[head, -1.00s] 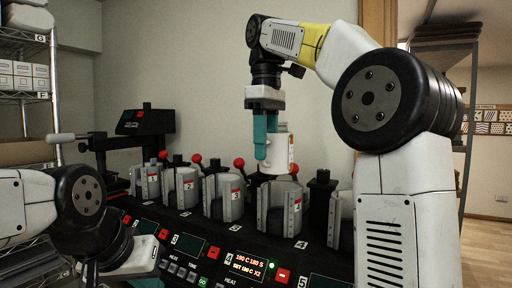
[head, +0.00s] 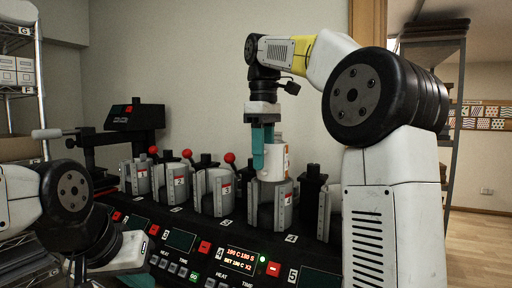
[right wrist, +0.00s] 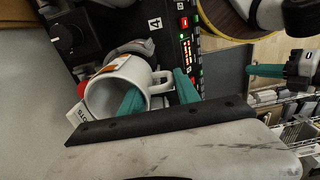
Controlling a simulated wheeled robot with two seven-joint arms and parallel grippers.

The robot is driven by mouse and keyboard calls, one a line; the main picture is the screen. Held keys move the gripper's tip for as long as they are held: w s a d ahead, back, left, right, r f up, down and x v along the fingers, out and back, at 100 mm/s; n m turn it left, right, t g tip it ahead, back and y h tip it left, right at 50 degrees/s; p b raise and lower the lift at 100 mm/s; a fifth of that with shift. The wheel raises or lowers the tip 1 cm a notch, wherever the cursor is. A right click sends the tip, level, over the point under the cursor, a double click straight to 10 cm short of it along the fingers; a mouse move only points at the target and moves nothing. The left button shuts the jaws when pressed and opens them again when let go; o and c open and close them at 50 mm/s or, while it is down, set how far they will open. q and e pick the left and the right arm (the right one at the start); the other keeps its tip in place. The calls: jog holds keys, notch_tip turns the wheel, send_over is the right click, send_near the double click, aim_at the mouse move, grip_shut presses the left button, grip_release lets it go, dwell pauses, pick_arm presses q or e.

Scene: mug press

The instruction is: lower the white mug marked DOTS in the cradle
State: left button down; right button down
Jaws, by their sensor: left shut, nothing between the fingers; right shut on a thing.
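The white mug (head: 277,160) has an orange-brown pattern and stands upright in the head view, its lower end at the rim of the number 4 cradle (head: 265,207). I cannot tell how deep it sits. My right gripper (head: 263,150) is shut on the mug from above. A white tag (right wrist: 79,114) shows upside-down letters that look like DOTS. My left gripper (right wrist: 265,70) is shut and empty, away from the mug; its tip is low left in the head view.
Several other grey cradles, such as number 3 (head: 215,192), stand left along the black press bench, with red-knobbed levers (head: 230,158). A lit display (head: 240,258) is on the front panel. A wire shelf (head: 22,60) stands far left.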

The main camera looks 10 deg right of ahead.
aim_at(263, 176)
jog(key=shift+f, duration=3.95)
jog(key=c, duration=0.8)
grip_release()
notch_tip(263, 176, up, 8)
jog(key=shift+f, duration=0.1)
